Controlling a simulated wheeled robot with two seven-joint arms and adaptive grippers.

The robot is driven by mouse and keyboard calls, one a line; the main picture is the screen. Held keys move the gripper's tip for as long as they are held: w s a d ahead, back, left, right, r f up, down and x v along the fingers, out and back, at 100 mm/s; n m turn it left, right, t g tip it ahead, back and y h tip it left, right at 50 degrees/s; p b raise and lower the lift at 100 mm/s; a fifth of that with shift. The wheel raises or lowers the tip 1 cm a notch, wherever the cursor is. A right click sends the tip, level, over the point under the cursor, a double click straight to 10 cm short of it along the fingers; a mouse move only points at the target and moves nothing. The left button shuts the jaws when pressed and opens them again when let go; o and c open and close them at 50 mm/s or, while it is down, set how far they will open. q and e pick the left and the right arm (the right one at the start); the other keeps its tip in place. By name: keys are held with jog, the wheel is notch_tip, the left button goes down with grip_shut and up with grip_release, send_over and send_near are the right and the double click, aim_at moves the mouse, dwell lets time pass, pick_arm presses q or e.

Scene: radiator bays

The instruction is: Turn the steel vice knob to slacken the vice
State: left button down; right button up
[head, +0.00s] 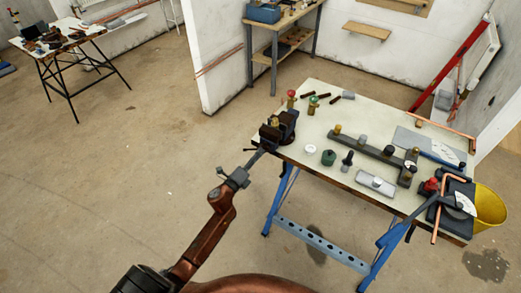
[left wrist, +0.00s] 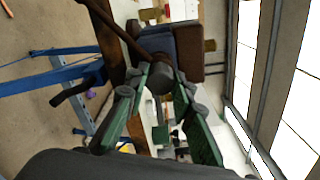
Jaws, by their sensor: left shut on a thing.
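The vice (head: 284,125) is dark and is mounted at the left corner of the pale workbench (head: 300,150). In the left wrist view its dark body (left wrist: 187,48) is just beyond my fingers. My left gripper (head: 259,154) reaches up to the near side of the vice. In the left wrist view the green-padded fingers of my left gripper (left wrist: 161,78) are shut on the round grey steel knob (left wrist: 159,78). The fingers partly hide the knob. A dark bar (left wrist: 112,25) runs close by it. My right gripper is not in view.
Valves (head: 312,103), a pipe assembly (head: 368,148) and other small parts lie on the bench. A yellow bucket (head: 489,205) is at its right end. Blue trestle legs (head: 281,200) stand beneath. The floor left of the bench is clear.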

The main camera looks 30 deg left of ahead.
pick_arm(q)
jog(key=n+p, duration=1.1)
jog(key=n, duration=1.3)
jog(key=c, duration=2)
grip_release()
jog(key=shift+o, duration=0.8)
jog(key=shift+w, duration=0.1)
